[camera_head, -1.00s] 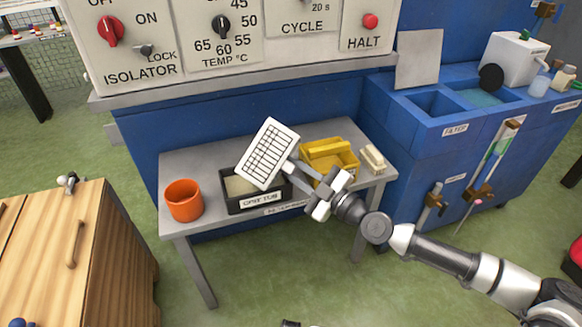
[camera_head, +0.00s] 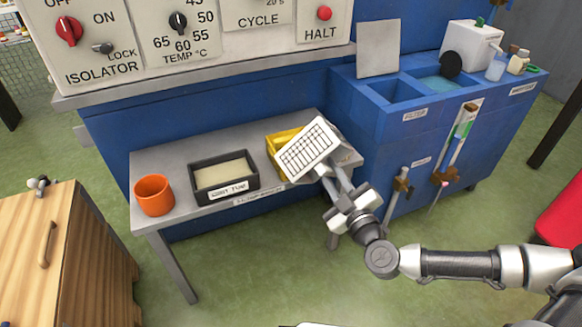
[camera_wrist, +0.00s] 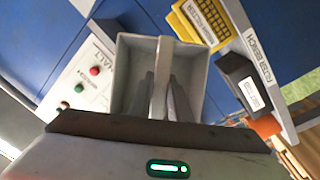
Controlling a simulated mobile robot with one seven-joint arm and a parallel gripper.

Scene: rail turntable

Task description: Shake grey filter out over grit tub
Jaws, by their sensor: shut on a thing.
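The grey filter (camera_head: 308,148) is a shallow pale box with a grid face, tilted in the air. My gripper (camera_head: 346,193) is shut on its handle. In the wrist view my gripper (camera_wrist: 163,98) shows at the handle, with the filter's grey inner walls (camera_wrist: 131,72) around it; I see no loose grit there. The grit tub (camera_head: 229,193) is a black open box on the grey bench, with pale material inside and a label in front. The filter is to its right, apart from it, and covers part of a yellow container (camera_head: 274,150).
An orange pot (camera_head: 154,195) stands left of the tub on the bench (camera_head: 160,157). A blue cabinet (camera_head: 385,125) with open bays stands to the right. The control panel (camera_head: 130,40) overhangs behind. A wooden cabinet (camera_head: 75,240) is at lower left.

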